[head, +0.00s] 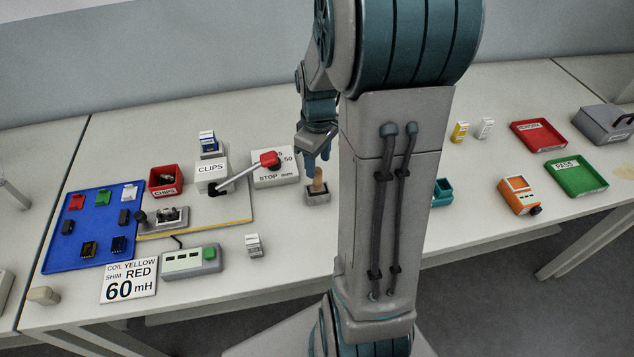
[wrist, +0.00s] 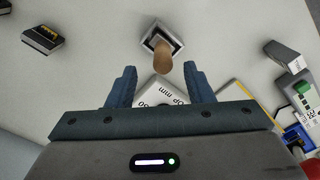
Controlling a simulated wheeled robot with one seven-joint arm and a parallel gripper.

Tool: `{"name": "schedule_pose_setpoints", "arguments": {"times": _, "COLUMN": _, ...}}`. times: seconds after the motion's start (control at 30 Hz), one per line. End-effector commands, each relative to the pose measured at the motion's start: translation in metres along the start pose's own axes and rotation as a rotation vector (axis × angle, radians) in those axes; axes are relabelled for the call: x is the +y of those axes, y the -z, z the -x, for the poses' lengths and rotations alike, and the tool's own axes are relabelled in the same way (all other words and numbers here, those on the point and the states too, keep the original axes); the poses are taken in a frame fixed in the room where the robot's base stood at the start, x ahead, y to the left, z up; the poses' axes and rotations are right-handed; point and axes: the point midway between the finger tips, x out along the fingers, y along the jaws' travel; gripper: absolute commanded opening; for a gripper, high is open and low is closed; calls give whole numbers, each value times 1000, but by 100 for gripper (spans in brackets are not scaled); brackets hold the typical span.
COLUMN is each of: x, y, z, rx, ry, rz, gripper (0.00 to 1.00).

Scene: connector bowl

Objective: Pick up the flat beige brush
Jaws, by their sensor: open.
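The beige brush (head: 318,181) stands upright in a small grey holder (head: 318,198) on the table, left of my arm. In the wrist view the brush (wrist: 163,58) shows as a rounded tan end rising out of the square holder (wrist: 150,37). My gripper (head: 318,155) is above and just behind the brush in the head view. In the wrist view my gripper (wrist: 160,80) has its two blue fingers apart, with the brush beyond the fingertips and roughly centred between them. Nothing is held. The bristles are hidden in the holder.
The STOP box (head: 274,168) stands close behind-left of the holder, with the red-knobbed lever (head: 268,159) beside it. A blue tray (head: 75,235) of parts lies at the left. A teal container (head: 443,192) is right of my arm. The table in front of the holder is clear.

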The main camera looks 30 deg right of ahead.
Motion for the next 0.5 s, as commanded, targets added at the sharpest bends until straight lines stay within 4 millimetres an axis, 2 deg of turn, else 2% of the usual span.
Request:
{"name": "schedule_pose_setpoints", "arguments": {"times": 0.27, "x": -2, "y": 0, "z": -21, "rx": -2, "ry": 2, "rz": 0, "gripper": 47}}
{"name": "schedule_pose_setpoints", "arguments": {"times": 0.5, "x": -4, "y": -1, "z": -54, "rx": -3, "ry": 2, "rz": 1, "gripper": 47}}
